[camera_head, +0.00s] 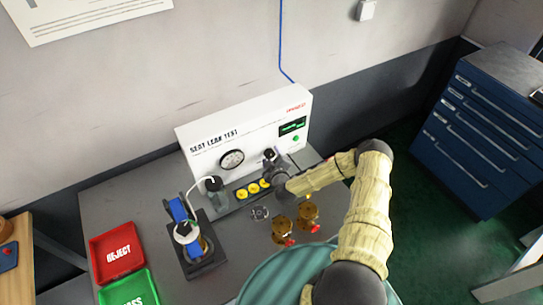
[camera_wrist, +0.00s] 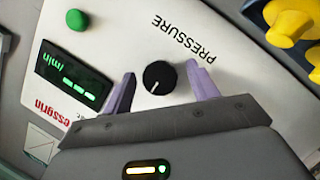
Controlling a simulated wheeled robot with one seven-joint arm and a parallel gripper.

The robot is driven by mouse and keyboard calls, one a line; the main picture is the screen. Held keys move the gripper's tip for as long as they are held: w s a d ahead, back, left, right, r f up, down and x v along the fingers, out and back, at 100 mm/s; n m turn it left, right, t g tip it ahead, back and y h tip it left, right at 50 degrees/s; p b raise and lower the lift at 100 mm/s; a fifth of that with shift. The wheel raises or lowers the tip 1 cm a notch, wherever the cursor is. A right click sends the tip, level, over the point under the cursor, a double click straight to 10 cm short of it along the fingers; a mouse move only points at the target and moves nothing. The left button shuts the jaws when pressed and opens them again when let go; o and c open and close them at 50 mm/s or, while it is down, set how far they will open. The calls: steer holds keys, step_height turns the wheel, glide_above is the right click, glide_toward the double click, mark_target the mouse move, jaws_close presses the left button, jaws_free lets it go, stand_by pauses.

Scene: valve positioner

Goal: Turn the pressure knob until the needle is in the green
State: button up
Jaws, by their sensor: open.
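The black pressure knob (camera_wrist: 159,78) has a white pointer line and sits on the white panel under the word PRESSURE. My gripper (camera_wrist: 160,84) is open, with one purple finger on each side of the knob; I cannot tell whether they touch it. In the head view my gripper (camera_head: 271,158) is at the right part of the seat leak test panel (camera_head: 190,135), and a dark knob shows close to it. The round gauge (camera_head: 232,160) is left of my gripper on the panel. Its needle and green zone are too small to read.
A green-lit display (camera_wrist: 72,80) and a green button (camera_wrist: 77,20) are beside the knob. Yellow knobs (camera_head: 253,188) line the panel's foot. Brass valves (camera_head: 284,230) stand on the bench below my arm. A red reject tray (camera_head: 117,252) and a green tray (camera_head: 128,290) are at left.

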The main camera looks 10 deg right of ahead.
steer(key=shift+w, duration=0.2)
steer(key=shift+c, duration=0.5)
steer(key=c, duration=0.9)
